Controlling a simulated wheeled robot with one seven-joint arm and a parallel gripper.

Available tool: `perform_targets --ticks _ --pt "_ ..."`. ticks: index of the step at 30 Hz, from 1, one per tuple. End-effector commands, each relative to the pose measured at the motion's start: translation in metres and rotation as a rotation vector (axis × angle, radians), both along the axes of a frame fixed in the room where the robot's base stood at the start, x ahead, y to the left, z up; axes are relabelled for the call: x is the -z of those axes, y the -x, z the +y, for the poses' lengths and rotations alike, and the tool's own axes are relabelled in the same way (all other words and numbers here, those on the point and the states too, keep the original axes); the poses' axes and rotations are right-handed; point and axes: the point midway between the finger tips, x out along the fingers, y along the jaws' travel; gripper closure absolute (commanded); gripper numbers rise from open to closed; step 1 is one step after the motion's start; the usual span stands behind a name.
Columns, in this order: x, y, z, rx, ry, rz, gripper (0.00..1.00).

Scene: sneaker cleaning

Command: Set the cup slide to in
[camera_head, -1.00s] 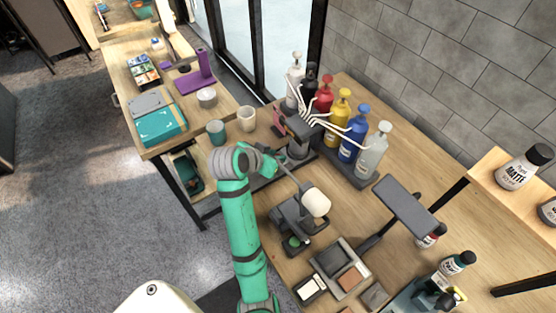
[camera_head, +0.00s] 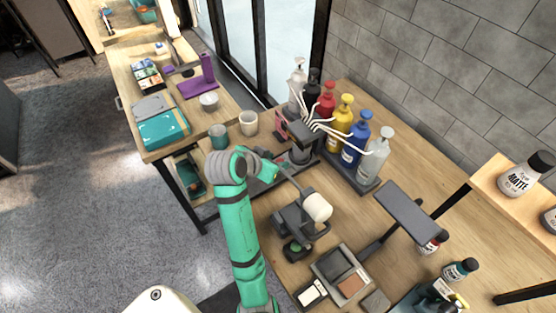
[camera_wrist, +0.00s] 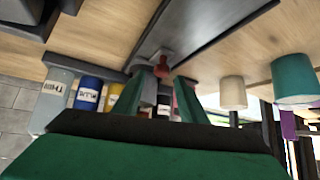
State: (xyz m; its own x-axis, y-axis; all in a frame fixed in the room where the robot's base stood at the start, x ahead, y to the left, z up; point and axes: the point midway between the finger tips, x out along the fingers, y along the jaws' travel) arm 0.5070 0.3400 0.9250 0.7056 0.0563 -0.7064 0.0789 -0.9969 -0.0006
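I cannot pick out the cup slide surely; a dark grey bar (camera_wrist: 205,28) near the dispenser shows in the wrist view. My gripper (camera_head: 280,164) is at the dispenser's lower left in the head view, partly hidden by my wrist. In the wrist view my gripper (camera_wrist: 159,88) has its green fingers apart. A small grey part with a red knob (camera_wrist: 162,69) shows between and beyond the tips; contact cannot be told.
A row of pump bottles (camera_head: 340,118) stands right of the dispenser. A white cup (camera_head: 248,123) and a teal cup (camera_head: 218,136) stand at its left. A grey device with a white roller (camera_head: 317,207) stands in front. A flat grey panel (camera_head: 407,209) rises at the right.

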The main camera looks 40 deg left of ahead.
Motion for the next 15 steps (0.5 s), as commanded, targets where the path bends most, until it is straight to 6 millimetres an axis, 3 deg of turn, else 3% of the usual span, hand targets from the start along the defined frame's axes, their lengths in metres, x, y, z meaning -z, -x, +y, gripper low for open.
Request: perform_targets --ticks 8,15 --pt "-0.043 0.042 -0.002 -0.004 -0.004 -0.004 0.62" --pt "-0.052 0.051 -0.002 -0.003 0.0 -0.003 0.62"
